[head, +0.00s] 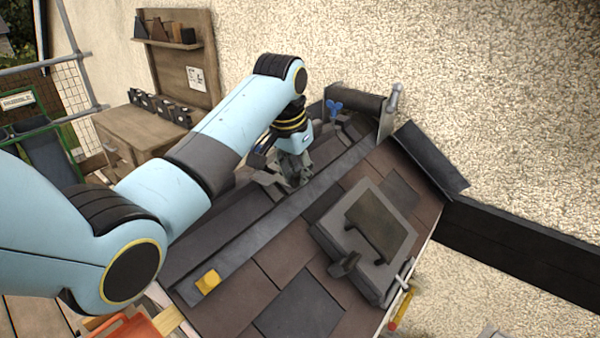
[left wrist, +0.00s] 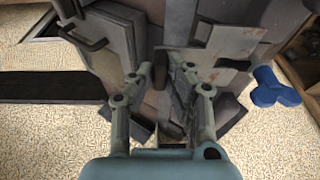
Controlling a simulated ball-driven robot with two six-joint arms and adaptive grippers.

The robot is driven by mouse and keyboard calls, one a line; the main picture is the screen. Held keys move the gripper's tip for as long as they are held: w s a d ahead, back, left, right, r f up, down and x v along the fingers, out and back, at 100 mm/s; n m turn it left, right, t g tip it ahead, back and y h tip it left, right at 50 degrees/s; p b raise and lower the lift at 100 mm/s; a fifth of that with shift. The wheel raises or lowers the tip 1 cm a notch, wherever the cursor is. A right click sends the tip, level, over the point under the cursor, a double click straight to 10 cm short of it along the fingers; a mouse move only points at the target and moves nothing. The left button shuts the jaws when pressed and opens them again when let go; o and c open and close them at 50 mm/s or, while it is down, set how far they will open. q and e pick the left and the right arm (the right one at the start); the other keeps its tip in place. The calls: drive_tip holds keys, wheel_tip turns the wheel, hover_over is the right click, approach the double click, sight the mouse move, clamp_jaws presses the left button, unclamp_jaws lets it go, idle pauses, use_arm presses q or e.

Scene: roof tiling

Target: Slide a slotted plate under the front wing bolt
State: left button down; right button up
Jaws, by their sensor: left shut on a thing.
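My left gripper (head: 291,180) is low over the dark strip of the roof, its fingers pointing down. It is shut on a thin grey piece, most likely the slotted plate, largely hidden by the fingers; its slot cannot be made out. The left wrist view shows the two fingers (left wrist: 168,75) close together over the roof. A blue wing bolt (head: 334,107) stands near the wall, beyond the gripper. Another bit of blue (head: 259,149) shows just left of the gripper. A blue wing bolt (left wrist: 273,88) is right of the fingers in the left wrist view, apart from them.
A yellow block (head: 208,282) sits on the long dark strip. Several black pieces (head: 160,106) stand on the wooden bench (head: 125,131). A dark beam (head: 520,240) runs along the wall.

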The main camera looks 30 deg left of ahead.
sight(282, 178)
use_arm(q)
drive_tip(key=shift+w+a, duration=0.15)
drive_tip(key=shift+a, duration=0.6)
idle(0.7)
drive_tip(key=shift+a, duration=0.3)
drive_tip(key=shift+a, duration=0.1)
idle(0.3)
drive_tip(key=shift+w+a+f, duration=0.1)
drive_tip(key=shift+a, duration=0.35)
drive_tip(key=shift+a+f, duration=0.15)
drive_tip(key=shift+a, duration=0.4)
idle(1.0)
drive_tip(key=c, duration=1.2)
unclamp_jaws()
